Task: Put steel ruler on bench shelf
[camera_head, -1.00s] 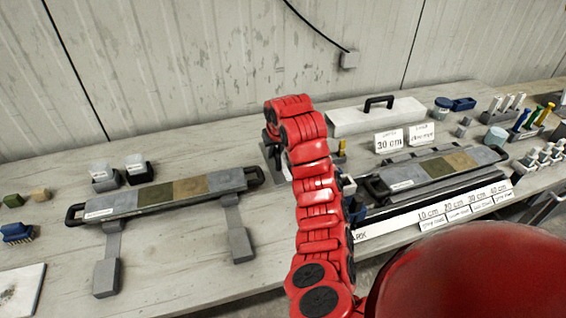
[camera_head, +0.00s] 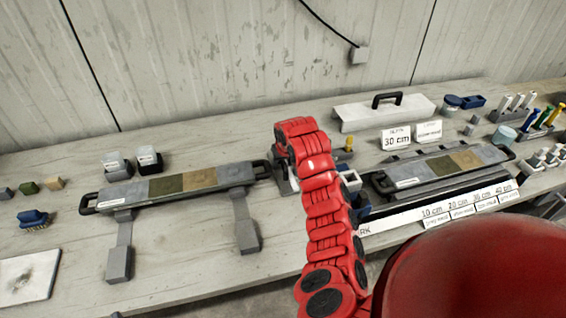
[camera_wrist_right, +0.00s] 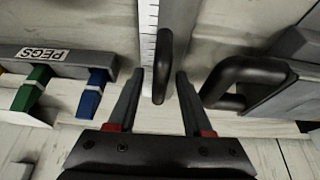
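A pale strip with fine tick marks, which looks like the steel ruler (camera_wrist_right: 148,38), runs upward from the middle of the right wrist view. A dark upright bar (camera_wrist_right: 162,70) stands beside it, between my fingers. My right gripper (camera_wrist_right: 157,95) is open, one finger on each side of this bar, with gaps showing. In the head view the red right arm bends down to the bench and hides most of the gripper and the ruler. My left gripper is not in view. I cannot make out which part is the bench shelf.
A core liner (camera_head: 185,183) with dark handles lies left of the arm; another (camera_head: 440,166) lies right. A labelled strip (camera_head: 405,218) runs along the front right. A peg rack (camera_wrist_right: 60,62) is close left of the right gripper.

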